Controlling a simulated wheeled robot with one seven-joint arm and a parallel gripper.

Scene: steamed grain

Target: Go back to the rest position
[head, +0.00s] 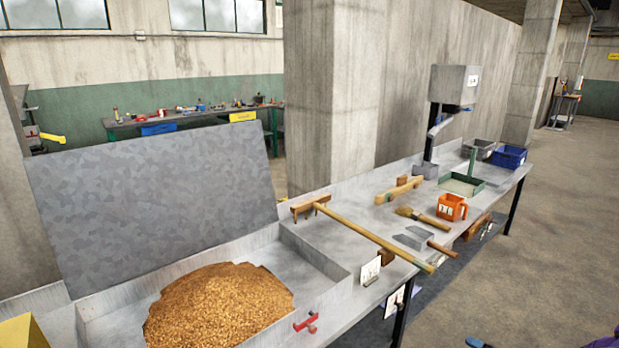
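My gripper does not show in the head view, so I cannot see its fingers or whether it holds anything. A wide metal tray (315,262) holds a heap of brown grain (218,305), and a large grey lid (155,205) stands raised behind it. A long wooden rake (365,228) lies across the metal bench to the right of the tray. A metal scoop (412,238) and a brush (422,217) lie near it. An orange measuring cup (451,207) stands near the bench's front edge.
A grey box on a post (453,85) stands at the bench's back. A green-rimmed tray (462,184) and a blue bin (508,157) sit farther along. A concrete pillar (335,100) rises behind the bench. The floor (560,230) at right is mostly clear; blue and purple pieces show at the bottom edge.

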